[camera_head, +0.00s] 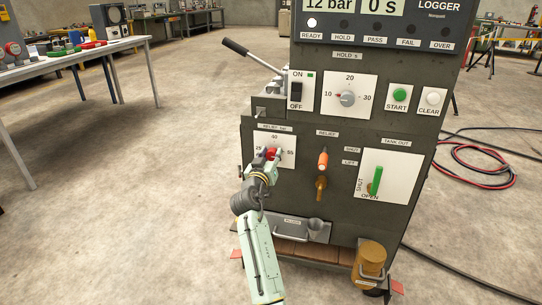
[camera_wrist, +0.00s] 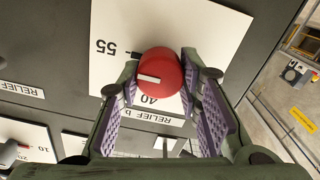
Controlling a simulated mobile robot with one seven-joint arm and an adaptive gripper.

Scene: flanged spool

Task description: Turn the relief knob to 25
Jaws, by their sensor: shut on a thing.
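The relief knob (camera_wrist: 168,68) is round and red, on a white plate (camera_wrist: 215,30) with a printed scale. In the wrist view it has a white pointer mark facing left, apparently between the 55 and 40 marks. The 25 is not seen there. In the head view the knob (camera_head: 271,153) is partly hidden by my gripper (camera_head: 268,158), and 25 is at the plate's left, 40 on top, 55 at right. My gripper (camera_wrist: 160,72) is shut on the knob, one purple-padded finger on each side.
Right of the knob are an orange-handled relief lever (camera_head: 322,160) and a green tank-out handle (camera_head: 376,181). Above are the hold dial (camera_head: 348,98), an on/off switch (camera_head: 296,92) and a grey lever (camera_head: 248,52). A brass cylinder (camera_head: 369,262) stands low at right.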

